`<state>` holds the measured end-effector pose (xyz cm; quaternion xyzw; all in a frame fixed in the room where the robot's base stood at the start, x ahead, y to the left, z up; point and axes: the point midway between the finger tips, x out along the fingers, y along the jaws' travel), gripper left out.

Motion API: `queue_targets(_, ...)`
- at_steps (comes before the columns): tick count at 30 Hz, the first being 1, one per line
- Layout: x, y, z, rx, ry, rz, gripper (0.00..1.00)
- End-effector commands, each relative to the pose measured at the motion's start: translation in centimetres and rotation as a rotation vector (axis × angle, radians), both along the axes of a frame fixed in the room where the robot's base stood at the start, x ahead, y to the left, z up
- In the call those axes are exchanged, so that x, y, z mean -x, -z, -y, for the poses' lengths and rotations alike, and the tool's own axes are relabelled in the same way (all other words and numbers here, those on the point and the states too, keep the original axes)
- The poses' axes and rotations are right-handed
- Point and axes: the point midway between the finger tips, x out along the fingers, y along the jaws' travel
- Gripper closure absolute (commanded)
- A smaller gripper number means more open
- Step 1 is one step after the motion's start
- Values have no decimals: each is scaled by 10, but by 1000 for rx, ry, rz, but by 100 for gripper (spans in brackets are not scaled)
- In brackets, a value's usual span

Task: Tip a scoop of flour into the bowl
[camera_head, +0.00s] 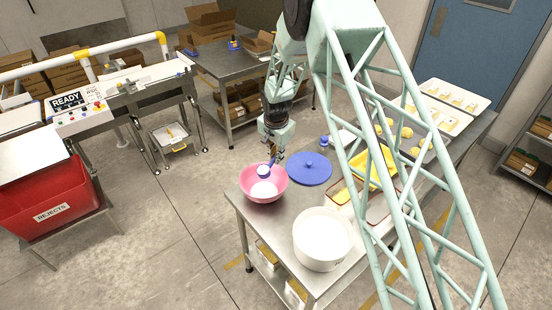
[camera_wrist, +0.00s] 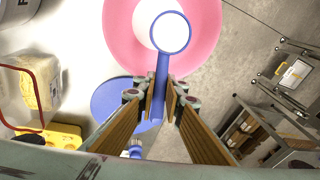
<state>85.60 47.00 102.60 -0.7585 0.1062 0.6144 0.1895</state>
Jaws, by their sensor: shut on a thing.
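My gripper (camera_head: 271,154) is shut on the handle of a blue scoop (camera_head: 264,174) and holds it over the pink bowl (camera_head: 250,191). In the wrist view the handle of the scoop (camera_wrist: 162,75) runs up from between the fingers of my gripper (camera_wrist: 158,98), and its round cup lies over the pink bowl (camera_wrist: 120,35). White flour (camera_head: 264,189) lies in the bowl. The cup's inside looks pale; I cannot tell how much flour is in it. A large white tub (camera_head: 322,255) stands nearer on the steel table.
A round blue lid (camera_head: 309,168) lies right of the bowl. A yellow tray (camera_head: 350,176) and a small blue-capped container (camera_head: 324,141) are farther along the table. The bowl sits near the table's left edge. The red rejects bin (camera_head: 45,195) stands apart at left.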

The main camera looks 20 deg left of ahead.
Motion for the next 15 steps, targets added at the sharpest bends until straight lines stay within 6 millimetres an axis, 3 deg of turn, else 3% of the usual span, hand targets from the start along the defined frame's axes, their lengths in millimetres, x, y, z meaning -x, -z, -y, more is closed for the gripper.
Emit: queue_targets(15,5,-6,-3,46,-3,73,100)
